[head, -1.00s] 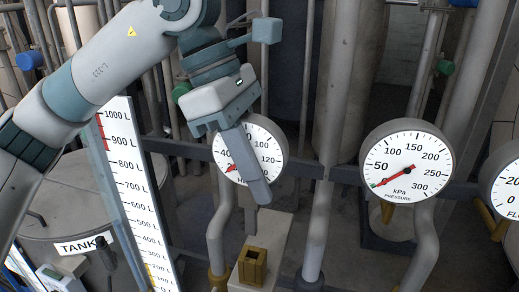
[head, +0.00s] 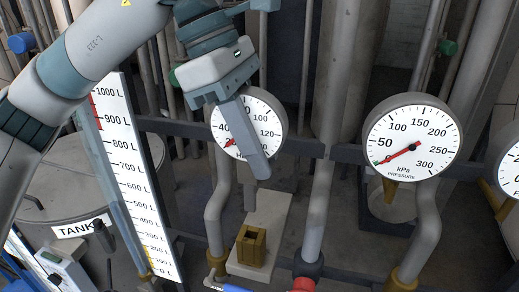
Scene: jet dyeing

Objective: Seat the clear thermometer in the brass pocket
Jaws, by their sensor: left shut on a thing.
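The brass pocket (head: 251,247) is a square, open-topped socket standing upright on a pale block at the lower middle of the head view. My left gripper (head: 260,170) is above it, pointing down, shut on the clear thermometer. The near finger hides most of the thermometer. A short, thin grey stem (head: 250,200) shows below the finger, roughly upright, apparently its lower end. A small gap shows between this stem and the pocket's top. My right gripper is out of view.
A dial gauge (head: 272,122) is behind my left gripper. A pressure gauge (head: 412,140) is to the right. The litre scale (head: 133,180) and tank (head: 60,195) are at left. Pipes (head: 318,210) flank the pale block (head: 277,215).

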